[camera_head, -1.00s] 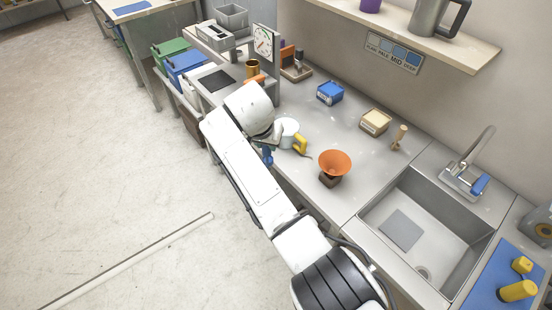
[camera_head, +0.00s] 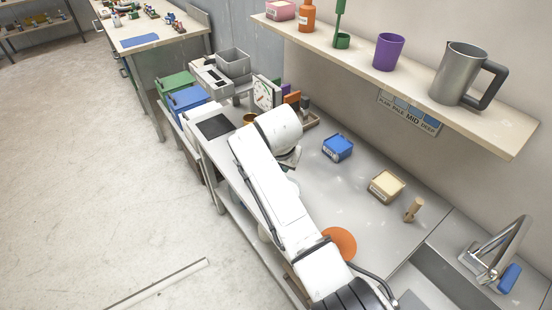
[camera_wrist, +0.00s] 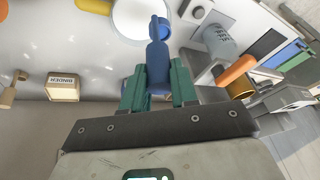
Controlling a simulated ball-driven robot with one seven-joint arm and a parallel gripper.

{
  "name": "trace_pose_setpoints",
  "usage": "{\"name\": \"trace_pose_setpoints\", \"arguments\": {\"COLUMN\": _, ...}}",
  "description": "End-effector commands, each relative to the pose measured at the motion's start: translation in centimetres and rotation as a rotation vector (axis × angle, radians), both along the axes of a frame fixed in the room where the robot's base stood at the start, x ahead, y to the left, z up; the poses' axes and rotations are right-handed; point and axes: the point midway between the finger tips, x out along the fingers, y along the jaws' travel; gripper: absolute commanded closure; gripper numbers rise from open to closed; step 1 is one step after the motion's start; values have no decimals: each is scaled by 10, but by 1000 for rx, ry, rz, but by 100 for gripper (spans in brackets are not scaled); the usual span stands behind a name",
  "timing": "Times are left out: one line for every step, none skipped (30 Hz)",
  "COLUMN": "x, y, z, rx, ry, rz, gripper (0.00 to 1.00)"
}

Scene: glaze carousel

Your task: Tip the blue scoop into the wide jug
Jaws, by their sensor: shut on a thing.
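The blue scoop (camera_wrist: 158,52) is held between the green fingers of my gripper (camera_wrist: 158,84), which is shut on its handle. The scoop's bowl end overlaps the rim of a wide white round jug (camera_wrist: 134,20) in the wrist view. I cannot tell the height between them, or whether the scoop holds anything. A yellow handle (camera_wrist: 95,5) shows beside the jug. In the head view my arm hides the scoop and nearly all of the jug.
Beside the jug stand a grey labelled cylinder (camera_wrist: 219,42) and a brass cup (camera_wrist: 240,88). A cream BINDER box (camera_wrist: 62,87) and a blue box (camera_head: 338,148) sit on the counter. An orange funnel (camera_head: 341,240) is partly behind my arm. A shelf (camera_head: 400,75) overhangs the back.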

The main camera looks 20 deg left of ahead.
Motion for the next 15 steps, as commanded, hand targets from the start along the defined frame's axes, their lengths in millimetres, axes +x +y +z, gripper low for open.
{"name": "trace_pose_setpoints", "arguments": {"x": 1, "y": -6, "z": -2, "rx": 39, "ry": 5, "rz": -3, "gripper": 100}}
{"name": "trace_pose_setpoints", "arguments": {"x": 1, "y": -8, "z": -4, "rx": 62, "ry": 8, "rz": -4, "gripper": 100}}
{"name": "trace_pose_setpoints", "arguments": {"x": 1, "y": -12, "z": -7, "rx": 95, "ry": 12, "rz": -6, "gripper": 100}}
{"name": "trace_pose_setpoints", "arguments": {"x": 2, "y": -14, "z": -9, "rx": 119, "ry": 15, "rz": -5, "gripper": 100}}
{"name": "trace_pose_setpoints", "arguments": {"x": 2, "y": -16, "z": -11, "rx": 143, "ry": 18, "rz": -3, "gripper": 100}}
{"name": "trace_pose_setpoints", "arguments": {"x": 3, "y": -19, "z": -12, "rx": 174, "ry": 20, "rz": -5, "gripper": 100}}
{"name": "trace_pose_setpoints", "arguments": {"x": 3, "y": -22, "z": -14, "rx": 203, "ry": 24, "rz": -6, "gripper": 100}}
{"name": "trace_pose_setpoints", "arguments": {"x": 3, "y": -24, "z": -14, "rx": 232, "ry": 28, "rz": -6, "gripper": 100}}
{"name": "trace_pose_setpoints", "arguments": {"x": 4, "y": -29, "z": -16, "rx": 268, "ry": 32, "rz": -6, "gripper": 100}}
{"name": "trace_pose_setpoints", "arguments": {"x": 4, "y": -31, "z": -16, "rx": 297, "ry": 35, "rz": -6, "gripper": 100}}
{"name": "trace_pose_setpoints", "arguments": {"x": 4, "y": -33, "z": -17, "rx": 325, "ry": 39, "rz": -6, "gripper": 100}}
{"name": "trace_pose_setpoints", "arguments": {"x": 5, "y": -37, "z": -18, "rx": 363, "ry": 43, "rz": -6, "gripper": 100}}
{"name": "trace_pose_setpoints", "arguments": {"x": 5, "y": -39, "z": -20, "rx": 391, "ry": 46, "rz": -6, "gripper": 100}}
{"name": "trace_pose_setpoints", "arguments": {"x": 6, "y": -42, "z": -23, "rx": 419, "ry": 50, "rz": -7, "gripper": 100}}
{"name": "trace_pose_setpoints", "arguments": {"x": 6, "y": -46, "z": -23, "rx": 457, "ry": 53, "rz": -6, "gripper": 100}}
